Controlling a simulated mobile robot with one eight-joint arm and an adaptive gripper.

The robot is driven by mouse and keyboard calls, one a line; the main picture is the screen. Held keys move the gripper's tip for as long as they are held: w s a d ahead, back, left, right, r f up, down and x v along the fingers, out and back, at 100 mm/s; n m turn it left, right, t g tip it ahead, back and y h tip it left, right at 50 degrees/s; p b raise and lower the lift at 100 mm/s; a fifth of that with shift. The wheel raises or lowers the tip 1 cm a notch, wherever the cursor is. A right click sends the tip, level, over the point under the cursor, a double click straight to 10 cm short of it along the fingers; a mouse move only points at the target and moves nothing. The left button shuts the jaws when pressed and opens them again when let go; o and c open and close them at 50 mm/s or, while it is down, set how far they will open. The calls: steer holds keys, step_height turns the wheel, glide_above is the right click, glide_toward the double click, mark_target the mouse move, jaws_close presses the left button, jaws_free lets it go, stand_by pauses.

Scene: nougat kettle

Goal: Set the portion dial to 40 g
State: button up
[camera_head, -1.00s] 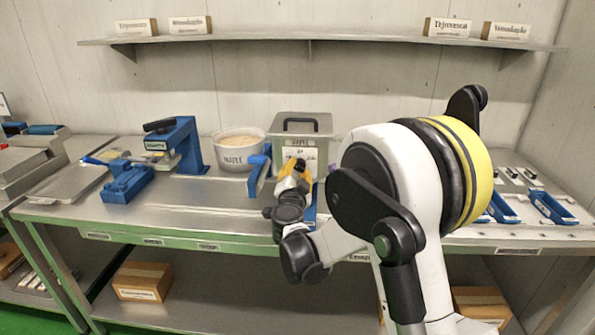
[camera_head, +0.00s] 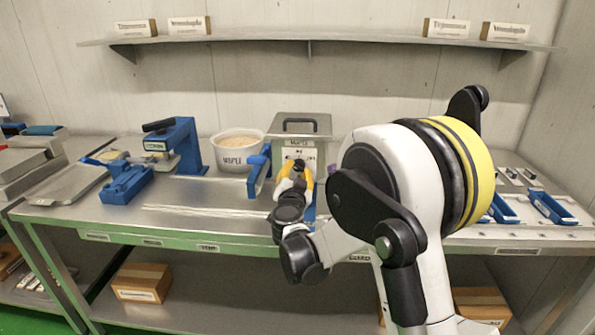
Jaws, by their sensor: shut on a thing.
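A grey metal box-shaped machine (camera_head: 301,130) with a black handle on its lid stands on the steel bench at the back, right of centre. Its front has a pale labelled plate and a blue lever part (camera_head: 258,172) at its left. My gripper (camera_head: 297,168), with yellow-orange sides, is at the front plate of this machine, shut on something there. The arm's wrist and fingers hide what it holds; the portion dial and its marks cannot be made out.
A white bowl (camera_head: 238,152) of pale grain stands left of the machine. A blue press (camera_head: 178,146) and a blue fixture (camera_head: 126,182) stand farther left, beside a steel tray (camera_head: 72,185). Blue trays (camera_head: 551,207) lie at the right. A shelf (camera_head: 310,41) runs above.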

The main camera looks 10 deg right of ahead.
steer(key=o, duration=1.2)
steer(key=v, duration=1.2)
steer(key=shift+r, duration=0.1)
